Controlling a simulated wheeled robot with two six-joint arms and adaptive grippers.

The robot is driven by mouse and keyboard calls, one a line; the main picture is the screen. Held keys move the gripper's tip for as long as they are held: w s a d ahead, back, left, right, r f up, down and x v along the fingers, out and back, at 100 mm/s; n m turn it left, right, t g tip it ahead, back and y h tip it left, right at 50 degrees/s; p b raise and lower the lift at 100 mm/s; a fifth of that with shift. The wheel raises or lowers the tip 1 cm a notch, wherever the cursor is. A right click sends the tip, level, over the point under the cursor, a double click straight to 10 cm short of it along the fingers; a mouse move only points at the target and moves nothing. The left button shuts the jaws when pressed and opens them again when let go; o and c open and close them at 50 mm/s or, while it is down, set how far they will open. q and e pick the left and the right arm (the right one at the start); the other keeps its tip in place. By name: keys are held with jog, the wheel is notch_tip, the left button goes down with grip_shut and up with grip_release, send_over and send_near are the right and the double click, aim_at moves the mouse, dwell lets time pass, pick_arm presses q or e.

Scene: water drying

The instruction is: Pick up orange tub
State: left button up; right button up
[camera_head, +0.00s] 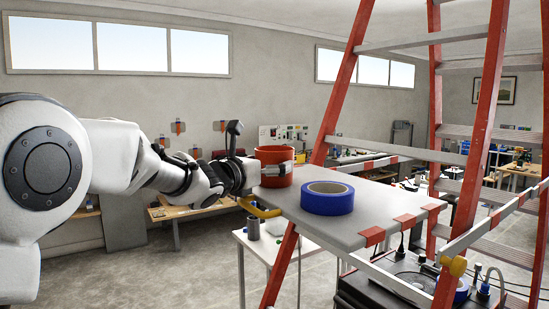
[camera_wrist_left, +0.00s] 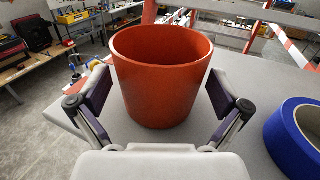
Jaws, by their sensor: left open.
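The orange tub (camera_head: 275,165) stands upright on the grey ladder platform (camera_head: 390,205), near its left end. In the left wrist view the tub (camera_wrist_left: 160,85) is empty as far as I see inside. My left gripper (camera_head: 252,170) is at the near left side of the tub. In the wrist view the left gripper (camera_wrist_left: 162,100) is open, with one finger on each side of the tub. Small gaps show between the fingers and the tub wall. My right gripper is not in view.
A roll of blue tape (camera_head: 327,198) lies on the platform to the right of the tub. Red ladder rails (camera_head: 340,85) rise beside the platform. A white table (camera_head: 262,246) stands lower, and a black machine (camera_head: 395,280) is below the platform at right.

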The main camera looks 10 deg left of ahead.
pick_arm(q)
jog(key=x, duration=0.3)
jog(key=shift+f, duration=0.25)
jog(key=shift+s+a+r, duration=0.15)
jog(key=shift+s+r, duration=0.05)
jog(key=shift+s, duration=0.2)
jog(key=c, duration=0.9)
jog(key=shift+w, duration=0.15)
